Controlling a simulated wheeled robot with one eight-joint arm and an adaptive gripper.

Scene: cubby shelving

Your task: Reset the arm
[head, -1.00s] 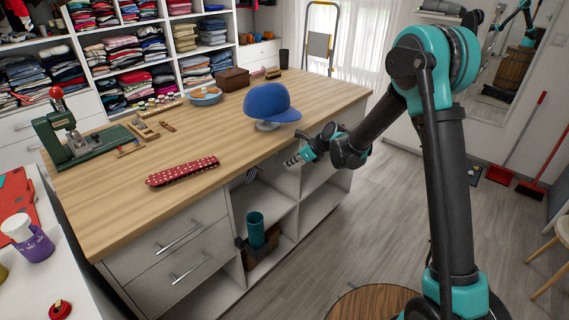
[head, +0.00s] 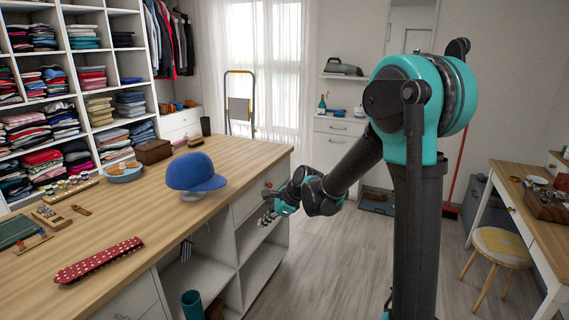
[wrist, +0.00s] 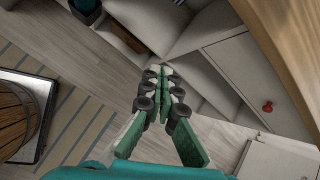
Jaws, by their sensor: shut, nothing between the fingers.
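My gripper (head: 268,214) is at the end of my teal and black arm, beside the wooden-topped island (head: 150,175) and in front of its open white cubbies (head: 225,250). In the wrist view the fingers of my gripper (wrist: 161,72) meet at the tips, with nothing between them. The cubbies (wrist: 190,35) lie beyond the fingertips there. I cannot tell the exact gap between gripper and shelving.
On the island are a blue cap (head: 194,172) on a stand and a red dotted cloth item (head: 98,260). A teal cylinder (head: 192,305) stands in a lower cubby. A desk (head: 530,210) and stool (head: 503,245) are at right. The floor (head: 345,265) between is largely clear.

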